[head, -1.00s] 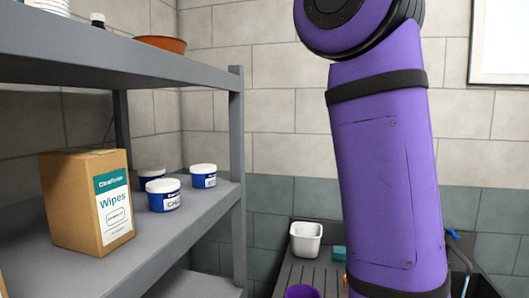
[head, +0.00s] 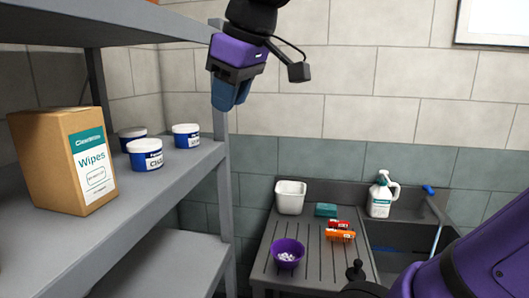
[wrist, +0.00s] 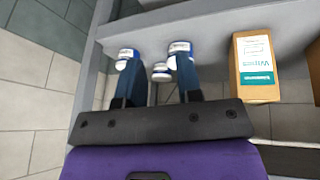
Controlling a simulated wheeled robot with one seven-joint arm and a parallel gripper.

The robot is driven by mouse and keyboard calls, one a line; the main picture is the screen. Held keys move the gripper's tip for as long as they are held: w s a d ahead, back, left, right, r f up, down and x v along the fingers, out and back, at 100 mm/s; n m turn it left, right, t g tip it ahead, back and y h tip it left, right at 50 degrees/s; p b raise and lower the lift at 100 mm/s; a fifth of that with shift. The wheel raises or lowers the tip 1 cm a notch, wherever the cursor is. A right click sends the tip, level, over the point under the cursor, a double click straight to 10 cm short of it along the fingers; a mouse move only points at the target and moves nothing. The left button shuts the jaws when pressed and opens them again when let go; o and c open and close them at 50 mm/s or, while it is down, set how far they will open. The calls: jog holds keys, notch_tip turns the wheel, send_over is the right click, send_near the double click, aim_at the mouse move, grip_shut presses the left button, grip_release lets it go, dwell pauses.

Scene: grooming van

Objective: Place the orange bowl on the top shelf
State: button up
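The orange bowl is almost wholly out of the head view; only a thin sliver at the top edge may be its base. The top shelf (head: 90,25) of the grey rack fills the upper left, seen from near its edge. My gripper (head: 230,95) hangs in front of the rack's right post, with its blue fingers pointing down. The wrist view shows my gripper (wrist: 158,75) with its fingers apart and nothing held between them. A tub shows through the gap, beyond the fingers.
The middle shelf (head: 150,190) holds a wipes box (head: 65,160) and blue-and-white tubs (head: 146,154). A purple bowl (head: 287,253), white bin (head: 291,197), orange-and-red items (head: 340,232) and a white jug (head: 381,195) stand by the sink.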

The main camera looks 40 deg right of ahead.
jog(key=s+f+m, duration=0.2)
jog(key=s+f, duration=0.1)
jog(key=f, duration=0.4)
jog(key=s+f+m, duration=0.3)
jog(key=s+f, duration=0.1)
jog(key=f, duration=0.3)
jog(key=shift+s+d+f, duration=0.15)
jog(key=shift+d, duration=0.3)
